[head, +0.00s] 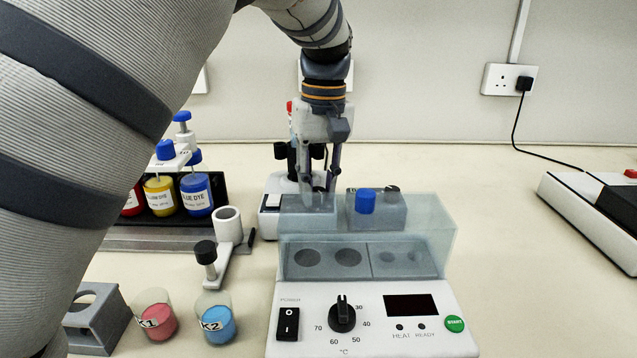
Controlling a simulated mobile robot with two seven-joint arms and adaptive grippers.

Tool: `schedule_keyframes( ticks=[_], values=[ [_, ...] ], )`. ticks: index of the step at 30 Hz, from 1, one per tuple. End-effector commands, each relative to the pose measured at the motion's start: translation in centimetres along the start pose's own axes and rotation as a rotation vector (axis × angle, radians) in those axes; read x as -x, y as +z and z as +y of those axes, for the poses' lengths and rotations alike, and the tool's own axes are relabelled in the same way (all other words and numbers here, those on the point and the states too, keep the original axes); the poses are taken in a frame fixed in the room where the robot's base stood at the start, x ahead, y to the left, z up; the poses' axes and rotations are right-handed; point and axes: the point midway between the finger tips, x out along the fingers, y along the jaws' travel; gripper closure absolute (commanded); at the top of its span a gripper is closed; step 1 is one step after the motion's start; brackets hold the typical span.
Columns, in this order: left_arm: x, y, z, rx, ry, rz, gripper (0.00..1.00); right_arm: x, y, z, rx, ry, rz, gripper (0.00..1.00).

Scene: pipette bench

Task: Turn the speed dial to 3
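My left gripper (320,186) points down at the back of the bench, just behind the clear-lidded block heater. Its two fingers are apart, with nothing clearly held between them. It overlaps a white device (273,201) with black parts, which is largely hidden. No dial marked as speed can be made out. The only readable dial (342,316) is a black knob on the heater's front panel, marked 30 to 70 °C, with its pointer upward. My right gripper is not in view.
The block heater (375,345) stands front centre, with a blue-capped tube (365,201) in a grey block at its back. Dye bottles (196,195), pots K1 (157,317) and K2 (217,322) are left. A white-and-black device (590,226) is right; bench between is clear.

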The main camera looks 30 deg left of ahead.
Motion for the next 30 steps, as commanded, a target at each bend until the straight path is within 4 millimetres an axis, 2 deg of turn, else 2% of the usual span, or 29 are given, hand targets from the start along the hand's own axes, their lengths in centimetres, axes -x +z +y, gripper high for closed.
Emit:
schedule_keyframes(
  ticks=[6,15,30],
  values=[
    [0.1,-0.11,-0.02,0.169,0.001,-0.005,1.0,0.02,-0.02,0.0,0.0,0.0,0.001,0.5],
    [0.09,-0.11,-0.03,0.327,0.002,-0.014,1.0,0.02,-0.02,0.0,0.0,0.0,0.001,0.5],
    [0.11,-0.13,-0.04,0.395,0.002,-0.017,1.0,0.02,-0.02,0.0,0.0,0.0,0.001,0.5]
  ],
)
